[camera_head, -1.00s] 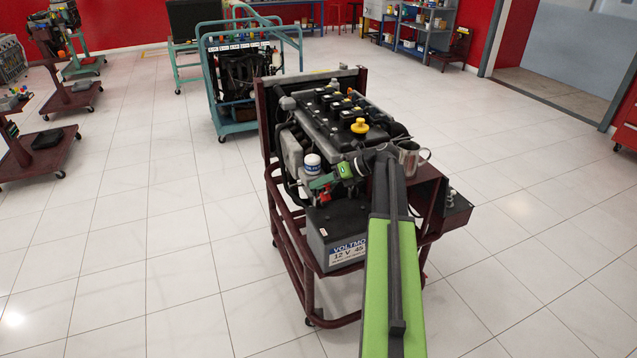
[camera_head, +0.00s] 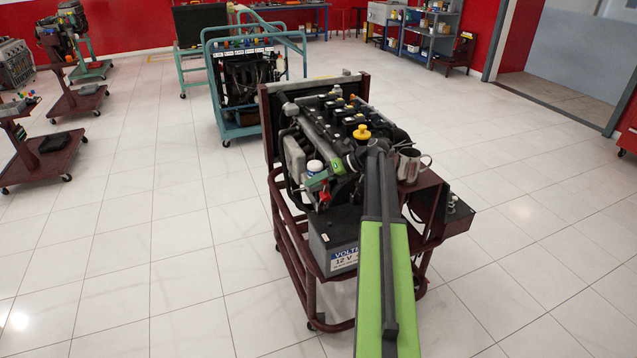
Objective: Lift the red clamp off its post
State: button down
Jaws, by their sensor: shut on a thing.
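The red clamp (camera_head: 325,196) shows as a small red patch above the black-topped battery (camera_head: 342,262), at the front of the engine stand. My gripper (camera_head: 317,183) is at the clamp, at the end of my green and dark arm, and is shut on it. The jaws and the clamp overlap in the picture, so the exact grip is hard to see. The battery post is hidden, and I cannot tell whether the clamp still touches it.
The engine (camera_head: 345,125) stands close behind my gripper on a dark red wheeled frame (camera_head: 296,270). A metal mug (camera_head: 409,166) stands on the shelf at right.

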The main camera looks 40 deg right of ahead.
jog(key=shift+d+f, duration=0.1)
jog(key=c, duration=1.2)
grip_release()
jog(key=shift+w+f, duration=0.1)
jog(key=p+v, duration=1)
jog(key=v, duration=0.7)
jog(key=shift+d+r, duration=0.2)
jog(key=shift+r, duration=0.1)
